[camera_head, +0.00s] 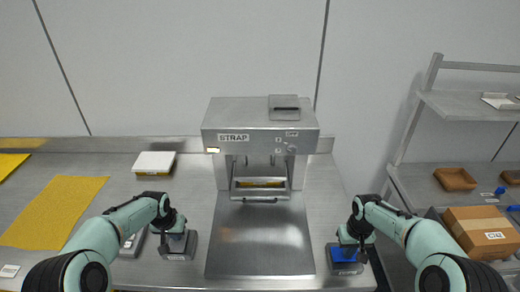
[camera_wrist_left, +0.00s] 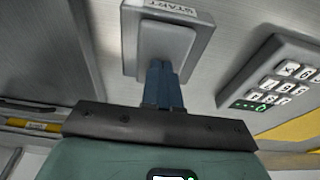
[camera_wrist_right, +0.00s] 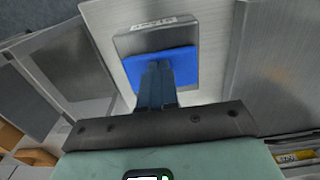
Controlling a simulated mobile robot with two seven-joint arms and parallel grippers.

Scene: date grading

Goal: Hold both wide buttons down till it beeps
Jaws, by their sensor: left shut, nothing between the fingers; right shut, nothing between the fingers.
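The left wide button is a grey pad (camera_wrist_left: 182,42) on a grey box (camera_head: 178,253) labelled START. My left gripper (camera_head: 176,236) is shut and empty, its fingertips over that pad; in the left wrist view the fingers (camera_wrist_left: 160,70) overlap the pad's edge. The right wide button is a blue pad (camera_wrist_right: 187,62) on a grey box (camera_head: 345,267). My right gripper (camera_head: 353,244) is shut and empty, its fingertips over the blue pad; the fingers also show in the right wrist view (camera_wrist_right: 156,72). I cannot tell whether either pad is pressed down.
A keypad (camera_wrist_left: 275,82) sits beside the left button. A cardboard box (camera_head: 482,232) stands at right.

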